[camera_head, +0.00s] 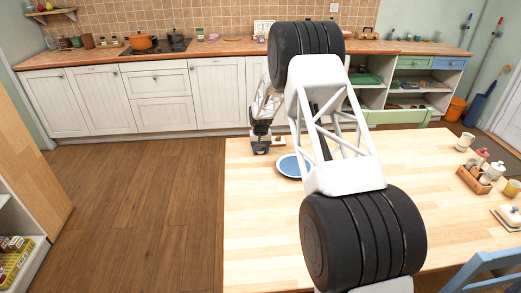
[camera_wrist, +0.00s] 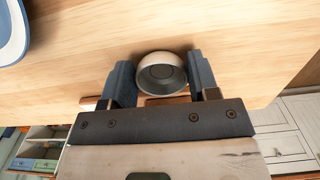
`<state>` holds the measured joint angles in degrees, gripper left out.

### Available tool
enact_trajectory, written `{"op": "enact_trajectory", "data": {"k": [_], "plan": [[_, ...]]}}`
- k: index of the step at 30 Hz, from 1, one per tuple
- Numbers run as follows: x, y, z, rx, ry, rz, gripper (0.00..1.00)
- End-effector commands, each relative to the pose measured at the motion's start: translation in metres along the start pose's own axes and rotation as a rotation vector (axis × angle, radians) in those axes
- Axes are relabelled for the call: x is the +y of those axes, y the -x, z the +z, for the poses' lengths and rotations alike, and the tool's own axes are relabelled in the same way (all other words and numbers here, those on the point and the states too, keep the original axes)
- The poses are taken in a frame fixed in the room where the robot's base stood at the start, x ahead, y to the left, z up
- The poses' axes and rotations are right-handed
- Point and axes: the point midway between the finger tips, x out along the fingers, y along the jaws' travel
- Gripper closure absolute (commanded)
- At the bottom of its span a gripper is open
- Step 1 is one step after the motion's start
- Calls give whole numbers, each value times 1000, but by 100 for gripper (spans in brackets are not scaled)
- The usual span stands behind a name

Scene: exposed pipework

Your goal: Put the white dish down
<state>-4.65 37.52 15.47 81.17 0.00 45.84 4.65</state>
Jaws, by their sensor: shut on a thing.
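The white dish (camera_wrist: 161,74) is a small round bowl with a grey-looking inside. In the wrist view it sits between the two blue-grey fingers of my gripper (camera_wrist: 160,82), which is shut on it. The wooden table (camera_wrist: 235,60) lies behind the dish in that view; I cannot tell whether the dish touches it. In the head view my gripper (camera_head: 261,145) is at the table's far left corner, and the dish is mostly hidden or too small to make out clearly.
A blue plate with a pale rim (camera_head: 289,166) lies close to my gripper, partly behind my arm. A wooden caddy (camera_head: 473,179), cups and a butter dish (camera_head: 509,216) stand at the table's right. The table's left front is clear. The kitchen counter (camera_head: 95,54) is beyond.

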Motion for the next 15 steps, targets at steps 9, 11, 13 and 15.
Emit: {"op": "enact_trajectory", "data": {"k": [9,11,13,15], "plan": [[0,-2,0,0,0,0,20],[0,-2,0,0,0,0,20],[0,-2,0,0,0,0,20],[0,-2,0,0,0,0,20]]}}
